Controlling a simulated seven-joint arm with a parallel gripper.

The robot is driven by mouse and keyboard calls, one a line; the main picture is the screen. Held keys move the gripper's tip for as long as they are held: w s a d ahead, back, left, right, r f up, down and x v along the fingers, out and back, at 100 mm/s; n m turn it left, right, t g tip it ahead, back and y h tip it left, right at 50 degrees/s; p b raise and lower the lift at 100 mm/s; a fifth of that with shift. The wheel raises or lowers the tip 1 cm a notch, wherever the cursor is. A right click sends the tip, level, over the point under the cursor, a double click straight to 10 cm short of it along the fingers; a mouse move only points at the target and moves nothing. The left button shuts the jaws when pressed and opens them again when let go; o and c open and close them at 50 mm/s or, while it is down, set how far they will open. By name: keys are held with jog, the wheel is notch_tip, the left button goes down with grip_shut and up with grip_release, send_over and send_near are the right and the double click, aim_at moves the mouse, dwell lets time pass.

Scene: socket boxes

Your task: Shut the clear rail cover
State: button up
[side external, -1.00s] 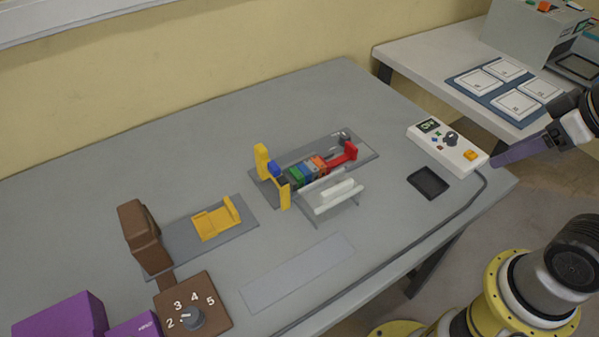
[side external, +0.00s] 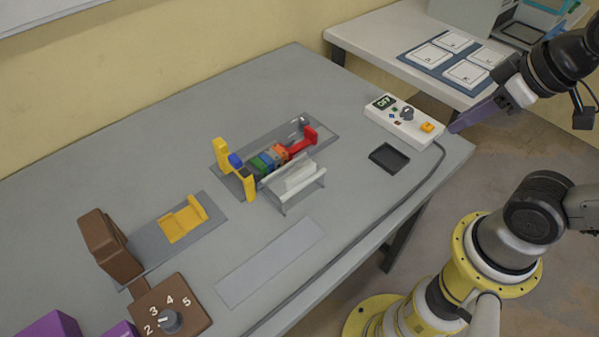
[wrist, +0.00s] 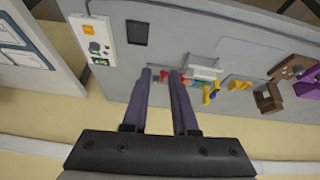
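The clear rail cover (side external: 294,189) has a white bar handle and stands swung open at the front side of the rail base, tilted out over the table. The rail base (side external: 319,124) holds a row of coloured blocks (side external: 268,160), with a yellow end piece (side external: 221,156) on the left and a red one (side external: 303,141) on the right. The cover's pale bar also shows in the wrist view (wrist: 203,71). My gripper (side external: 453,129) is up at the right, well away from the cover. Its two purple fingers (wrist: 161,73) are apart with nothing between them.
A white control box (side external: 402,121) with a screen and knob stands on the right of the table. A black tray (side external: 389,157), a cable, a yellow holder (side external: 184,219), a brown block (side external: 108,244) and a brown dial box (side external: 168,308) lie around. A flat grey strip (side external: 270,262) lies in front.

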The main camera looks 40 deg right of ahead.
jog(key=shift+w+n, duration=0.1)
jog(key=shift+n, duration=0.7)
jog(key=shift+c, duration=1.2)
jog(key=shift+w+d+r+n, duration=0.1)
jog(key=shift+w+r+n, duration=0.15)
jog(key=shift+n, duration=0.75)
grip_shut()
jog(key=n+g, duration=0.3)
jog(key=n, duration=2.9)
send_over(306, 188)
jog(key=s, duration=0.5)
jog(key=f, duration=1.7)
jog(key=shift+s+f, duration=0.2)
jog(key=shift+f, duration=0.2)
jog(key=shift+w+r, duration=0.15)
jog(key=shift+w, duration=0.85)
jog(key=shift+w+r, duration=0.1)
jog(key=shift+w, duration=0.9)
